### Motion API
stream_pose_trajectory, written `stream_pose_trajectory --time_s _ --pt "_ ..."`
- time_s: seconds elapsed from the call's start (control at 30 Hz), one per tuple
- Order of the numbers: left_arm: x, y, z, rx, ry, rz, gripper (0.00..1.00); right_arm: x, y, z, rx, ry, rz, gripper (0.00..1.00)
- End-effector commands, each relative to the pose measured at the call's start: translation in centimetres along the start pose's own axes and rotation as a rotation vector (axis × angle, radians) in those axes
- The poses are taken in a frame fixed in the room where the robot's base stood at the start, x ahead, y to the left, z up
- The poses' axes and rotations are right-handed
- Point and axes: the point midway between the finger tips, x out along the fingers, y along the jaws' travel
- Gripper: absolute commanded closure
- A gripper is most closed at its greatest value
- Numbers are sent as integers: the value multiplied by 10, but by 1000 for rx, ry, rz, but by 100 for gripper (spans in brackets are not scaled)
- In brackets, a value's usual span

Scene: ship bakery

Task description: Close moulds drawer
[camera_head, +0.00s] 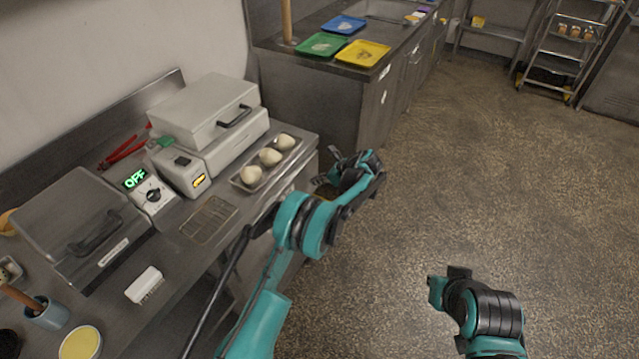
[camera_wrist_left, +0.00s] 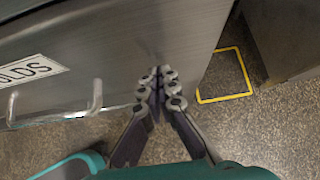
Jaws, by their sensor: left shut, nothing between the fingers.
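The moulds drawer front (camera_wrist_left: 120,55) is a grey metal panel. It fills the upper left of the left wrist view, with part of its label, "LDS" (camera_wrist_left: 28,70), and a bent metal handle (camera_wrist_left: 96,97). My left gripper (camera_wrist_left: 158,88) is shut and empty, right of the handle, with its fingertips at or close to the panel; contact is unclear. In the head view my left gripper (camera_head: 324,181) is beside the counter's right end, partly hidden by my wrist. My arm hides most of the drawer there. My right arm's end is over the floor at lower right; its fingers cannot be made out.
The counter (camera_head: 205,258) carries a waffle-type press (camera_head: 75,215), a control box (camera_head: 150,192), and a tray (camera_head: 240,182) of pale dough balls near its edge. Another counter (camera_head: 320,95) with coloured trays stands behind. Open floor (camera_head: 480,170) lies to the right.

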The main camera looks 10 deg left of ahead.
Motion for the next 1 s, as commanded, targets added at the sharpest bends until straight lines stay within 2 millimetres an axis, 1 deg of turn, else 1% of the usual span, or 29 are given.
stream_pose_trajectory --time_s 0.23,0.5,0.57,0.87,1.0 --pt "2 0 3 -1 0 1 100 0 0 0 0 0 0 100" --pt "33 0 31 -3 -1 1 100 0 0 0 0 0 0 100" --pt "36 0 34 -2 -1 0 100 0 0 0 0 0 0 100" --pt "38 0 36 -2 -4 0 100 0 0 0 0 0 0 100" --pt "34 1 34 -2 -5 0 100 1 0 0 0 0 0 100"
